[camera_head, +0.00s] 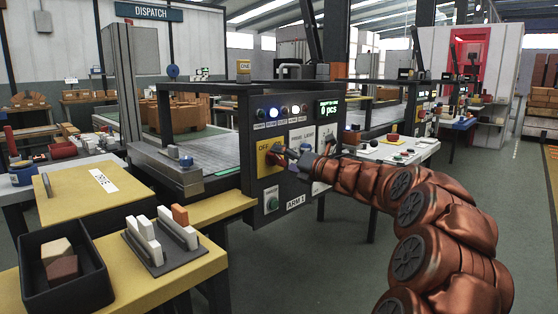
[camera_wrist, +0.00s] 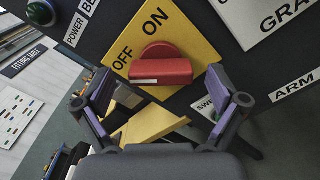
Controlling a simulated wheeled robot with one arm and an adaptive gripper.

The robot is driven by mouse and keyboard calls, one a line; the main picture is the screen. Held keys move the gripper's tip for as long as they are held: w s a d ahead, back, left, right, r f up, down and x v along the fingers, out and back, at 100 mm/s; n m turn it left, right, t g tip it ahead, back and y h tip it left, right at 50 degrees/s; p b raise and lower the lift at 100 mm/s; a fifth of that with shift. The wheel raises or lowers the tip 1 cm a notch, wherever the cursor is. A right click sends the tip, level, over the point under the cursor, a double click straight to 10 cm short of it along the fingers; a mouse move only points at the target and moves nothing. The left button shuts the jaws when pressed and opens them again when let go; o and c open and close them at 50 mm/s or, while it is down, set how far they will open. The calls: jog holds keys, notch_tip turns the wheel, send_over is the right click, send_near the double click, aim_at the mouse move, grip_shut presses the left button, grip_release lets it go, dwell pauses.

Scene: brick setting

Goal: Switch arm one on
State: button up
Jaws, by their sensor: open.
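The arm one control panel (camera_head: 297,187) is dark and carries an "ARM 1" label. Its yellow OFF/ON plate (camera_head: 263,148) is partly hidden behind my gripper (camera_head: 284,155) in the head view. In the wrist view, the yellow plate (camera_wrist: 190,38) shows OFF on the left and ON on the right, above a red rotary switch (camera_wrist: 160,70). The switch's bar lies nearly level in that view; I cannot tell its setting for sure. My gripper (camera_wrist: 160,84) is open, its fingers on either side of the switch's front, with gaps and no visible contact.
A green button (camera_head: 271,200) is below the plate. Lit lamps and a "0 pcs" display (camera_head: 329,108) are above. A yellow bench (camera_head: 130,268) with a black bin (camera_head: 97,288) and block rack stands at left. Grey floor is open at right.

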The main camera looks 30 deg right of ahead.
jog(key=shift+x, duration=1.15)
jog(key=c, duration=1.1)
